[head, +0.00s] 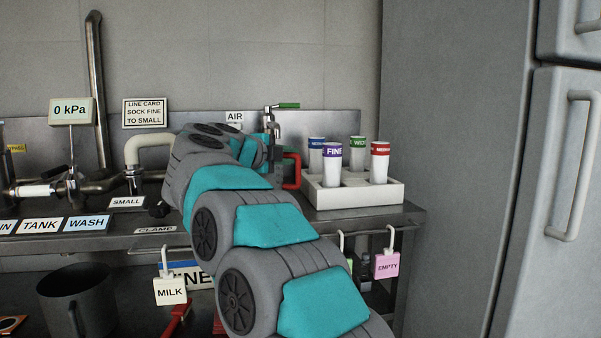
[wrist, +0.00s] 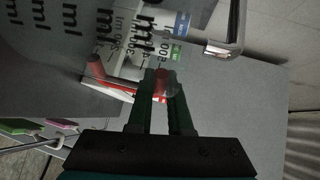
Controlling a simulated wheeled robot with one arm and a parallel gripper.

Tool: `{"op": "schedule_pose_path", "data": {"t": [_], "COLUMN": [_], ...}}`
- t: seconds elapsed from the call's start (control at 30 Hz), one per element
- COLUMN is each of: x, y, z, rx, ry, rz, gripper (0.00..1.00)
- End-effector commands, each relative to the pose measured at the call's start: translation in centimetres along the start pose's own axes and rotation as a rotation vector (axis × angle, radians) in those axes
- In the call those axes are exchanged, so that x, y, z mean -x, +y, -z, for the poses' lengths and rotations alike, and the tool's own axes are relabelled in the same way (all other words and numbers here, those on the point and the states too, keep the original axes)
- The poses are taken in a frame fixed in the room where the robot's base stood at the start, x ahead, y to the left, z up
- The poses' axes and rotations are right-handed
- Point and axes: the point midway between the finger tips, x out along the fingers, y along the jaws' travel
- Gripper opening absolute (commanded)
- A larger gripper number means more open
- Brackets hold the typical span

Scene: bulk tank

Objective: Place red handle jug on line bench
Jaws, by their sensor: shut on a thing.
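The jug's red handle (head: 293,170) shows in the head view just past my wrist, over the right part of the steel line bench (head: 415,215). The rest of the jug is mostly hidden behind my arm there. In the wrist view the clear jug with ml markings (wrist: 55,40) fills the upper left. My gripper (wrist: 160,85) is shut on the red handle between its two dark fingertips. A grey bench surface (wrist: 235,115) lies below the jug. I cannot tell whether the jug's base touches it.
A white rack (head: 350,195) with several labelled white tubes stands right of the handle. A tap with a green lever (head: 288,105) rises behind. Pipes and labels line the bench's left. MILK (head: 170,291) and EMPTY (head: 386,265) tags hang below. A grey cabinet (head: 450,150) stands right.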

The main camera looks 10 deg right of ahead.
Motion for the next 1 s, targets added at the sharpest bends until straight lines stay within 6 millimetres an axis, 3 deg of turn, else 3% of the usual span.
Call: {"op": "schedule_pose_path", "data": {"t": [0.1, 0.47, 0.7, 1.0], "x": [-1.8, -4.0, -4.5, -4.4], "y": [-0.2, -0.4, 2.9, 3.1], "z": [0.5, 0.9, 0.6, 0.5], "rx": [-0.002, -0.002, 0.002, -0.001], "ry": [0.003, 0.001, 0.002, 0.0], "rz": [0.0, 0.001, 0.0, 0.001], "gripper": [0.0, 0.0, 0.0, 0.0]}}
